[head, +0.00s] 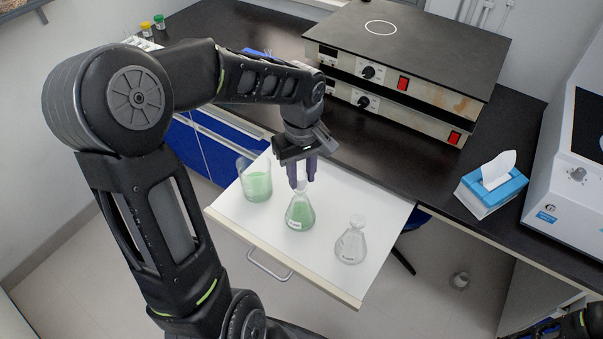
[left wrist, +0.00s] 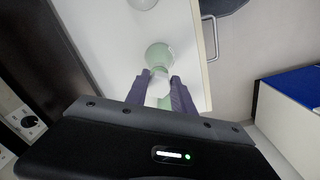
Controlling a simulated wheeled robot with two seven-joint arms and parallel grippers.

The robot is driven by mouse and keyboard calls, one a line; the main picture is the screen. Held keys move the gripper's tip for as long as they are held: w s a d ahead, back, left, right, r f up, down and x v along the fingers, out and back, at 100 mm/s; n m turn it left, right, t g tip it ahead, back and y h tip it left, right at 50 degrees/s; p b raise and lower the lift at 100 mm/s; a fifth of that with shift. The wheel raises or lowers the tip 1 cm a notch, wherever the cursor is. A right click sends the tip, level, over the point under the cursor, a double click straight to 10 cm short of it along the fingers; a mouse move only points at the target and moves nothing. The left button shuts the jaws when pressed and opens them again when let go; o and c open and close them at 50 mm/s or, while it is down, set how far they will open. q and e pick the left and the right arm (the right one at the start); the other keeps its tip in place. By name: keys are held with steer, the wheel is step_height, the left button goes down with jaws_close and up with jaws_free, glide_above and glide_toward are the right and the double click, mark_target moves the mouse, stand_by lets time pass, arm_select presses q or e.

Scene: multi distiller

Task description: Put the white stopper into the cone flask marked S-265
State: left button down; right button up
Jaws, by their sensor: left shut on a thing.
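My left gripper (head: 302,176) points down over the cone flask with green liquid (head: 299,214) and is shut on the white stopper (head: 301,186). The stopper is at the flask's mouth; I cannot tell whether it is seated or just above. In the left wrist view the stopper (left wrist: 158,90) is between the purple fingers, with the green flask (left wrist: 158,54) beyond it. A clear cone flask (head: 351,245) stands to the right, upright. Both flasks carry small white labels, too small to read. My right gripper is not in view.
The flasks stand on a white pull-out board (head: 325,283) with a handle. A beaker of green liquid (head: 256,182) is at its left. Behind are stacked hotplates (head: 410,50) on the dark bench. A tissue box (head: 491,188) is at the right.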

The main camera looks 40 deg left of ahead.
arm_select(q)
steer(key=shift+f+b, duration=0.85)
steer(key=shift+f, duration=0.2)
steer(key=c, duration=1)
jaws_free()
steer(key=shift+r, duration=0.35)
step_height(320, 180, up, 7)
steer(key=shift+r+b, duration=0.1)
steer(key=shift+b, duration=0.3)
